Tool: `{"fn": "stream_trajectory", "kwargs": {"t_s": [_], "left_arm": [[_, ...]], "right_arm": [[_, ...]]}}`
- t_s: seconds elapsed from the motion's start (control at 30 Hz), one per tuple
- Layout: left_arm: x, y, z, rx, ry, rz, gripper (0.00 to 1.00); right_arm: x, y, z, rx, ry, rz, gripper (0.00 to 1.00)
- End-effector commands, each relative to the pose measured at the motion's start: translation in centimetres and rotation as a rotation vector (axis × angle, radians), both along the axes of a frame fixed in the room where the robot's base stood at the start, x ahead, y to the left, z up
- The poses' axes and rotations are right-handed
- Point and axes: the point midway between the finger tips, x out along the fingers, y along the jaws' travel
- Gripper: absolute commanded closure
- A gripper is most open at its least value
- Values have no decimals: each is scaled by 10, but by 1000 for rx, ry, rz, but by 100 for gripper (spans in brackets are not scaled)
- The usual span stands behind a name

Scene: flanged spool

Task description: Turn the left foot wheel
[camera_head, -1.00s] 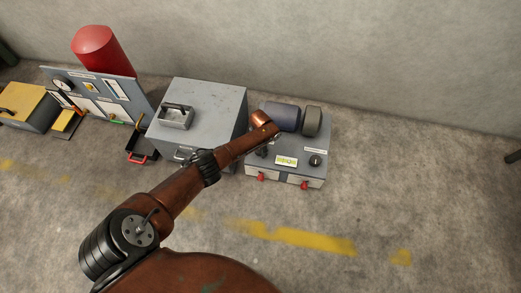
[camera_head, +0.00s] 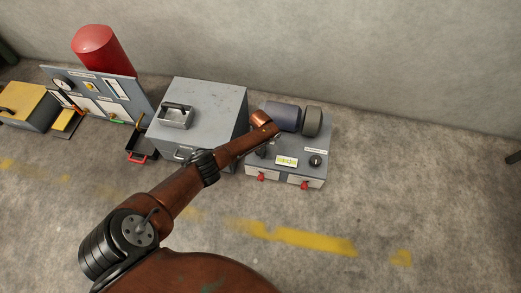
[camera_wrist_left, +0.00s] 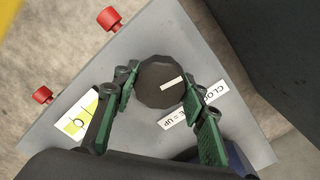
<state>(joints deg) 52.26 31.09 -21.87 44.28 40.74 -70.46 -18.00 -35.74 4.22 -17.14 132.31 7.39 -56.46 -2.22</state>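The left foot wheel (camera_wrist_left: 160,88) is a dark, faceted round knob with a small white mark, on the sloping grey panel (camera_wrist_left: 75,60) of the machine. My left gripper (camera_wrist_left: 161,84) has its green-padded fingers on opposite sides of the wheel, with the tips against its rim. In the head view my left arm reaches over the machine (camera_head: 303,146) and mostly hides this wheel and the gripper. A second dark knob (camera_head: 315,160) stands to the right, clear of the arm. A yellow-green level vial (camera_head: 287,162) sits between the knobs.
A grey cabinet (camera_head: 215,107) stands close to the left. The floor in front, with worn yellow stripes, is clear.

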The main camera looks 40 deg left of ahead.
Motion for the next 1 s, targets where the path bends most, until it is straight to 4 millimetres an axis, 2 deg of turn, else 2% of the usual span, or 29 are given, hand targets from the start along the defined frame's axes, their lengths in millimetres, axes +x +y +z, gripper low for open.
{"fn": "stream_trajectory", "kwargs": {"t_s": [0.27,0.63,0.87,1.0], "left_arm": [[1,0,1,-1,-2,1,44],[0,0,5,-1,-2,1,44],[1,1,33,2,-4,-1,44],[1,1,63,2,-4,0,44]], "right_arm": [[0,-1,0,-1,0,0,57],[-1,-2,0,-3,2,0,57],[0,-1,0,-2,0,0,57],[0,-1,0,-1,0,1,57]]}}
